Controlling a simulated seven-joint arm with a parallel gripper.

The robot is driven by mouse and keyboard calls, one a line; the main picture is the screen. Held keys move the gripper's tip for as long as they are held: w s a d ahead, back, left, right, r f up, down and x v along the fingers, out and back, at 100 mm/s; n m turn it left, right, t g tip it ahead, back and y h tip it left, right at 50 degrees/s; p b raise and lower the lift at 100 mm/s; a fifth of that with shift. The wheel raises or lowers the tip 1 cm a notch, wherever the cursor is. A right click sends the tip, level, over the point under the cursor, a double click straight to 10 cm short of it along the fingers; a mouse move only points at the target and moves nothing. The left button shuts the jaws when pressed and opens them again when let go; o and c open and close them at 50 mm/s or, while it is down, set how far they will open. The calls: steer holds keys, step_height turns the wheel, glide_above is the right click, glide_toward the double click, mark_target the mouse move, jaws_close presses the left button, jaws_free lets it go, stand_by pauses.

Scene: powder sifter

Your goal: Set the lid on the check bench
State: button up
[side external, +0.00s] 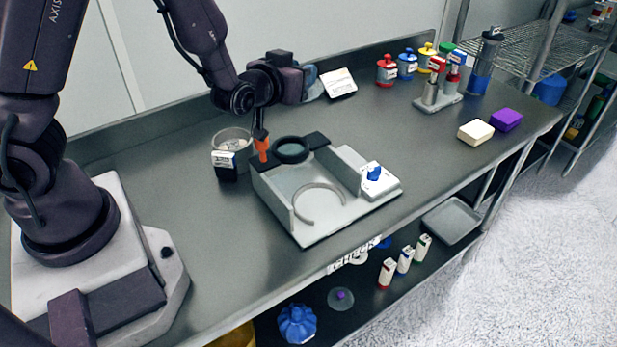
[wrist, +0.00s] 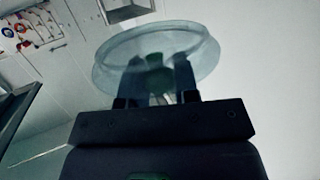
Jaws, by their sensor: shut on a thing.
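The lid is a clear, shallow round cover with a dark green knob. In the wrist view the lid (wrist: 207,48) is beyond my fingers, and my gripper (wrist: 160,72) is shut on its knob. In the side view my gripper (side external: 301,83) points sideways above the back of the bench, and the lid (side external: 312,77) shows as a bluish, tilted disc at its end, clear of the sifter. The grey bench top (side external: 190,225) has a sign (side external: 355,256) reading CHECK on its front edge.
A white sifter station (side external: 330,228) with a dark ring (side external: 291,150) stands mid-bench. A clear pot (side external: 232,139) is left of it. Coloured jars (side external: 386,71) and two blocks (side external: 476,132) are at right. Another clear lid (side external: 341,299) with a purple knob is on the lower shelf.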

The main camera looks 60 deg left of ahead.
steer(key=w+d+f+m+t+h, duration=0.1)
steer(key=d+m+h, duration=0.5)
steer(key=d, duration=0.9)
steer(key=s+a+n+y, duration=0.1)
steer(key=a, duration=0.3)
steer(key=s+a+f+n+y, duration=0.1)
steer(key=a, duration=0.4)
steer(key=s+a+f+n+y, duration=0.1)
steer(key=s+a, duration=0.1)
steer(key=a, duration=0.2)
steer(key=shift+s+a+n, duration=0.1)
steer(key=shift+a+n, duration=0.15)
steer(key=shift+n, duration=0.05)
steer(key=s+a+f+n+g+y, duration=0.1)
steer(key=s+a+n+g+y, duration=0.2)
steer(key=a, duration=0.4)
steer(key=s+a+f+n+g+y, duration=0.1)
steer(key=s+a+n+g+y, duration=0.2)
steer(key=a+n+y, duration=0.3)
steer(key=shift+s+a+f+g+y, duration=0.3)
steer(key=shift+s+a+y, duration=0.15)
steer(key=shift+a, duration=0.35)
steer(key=shift+f, duration=4.75)
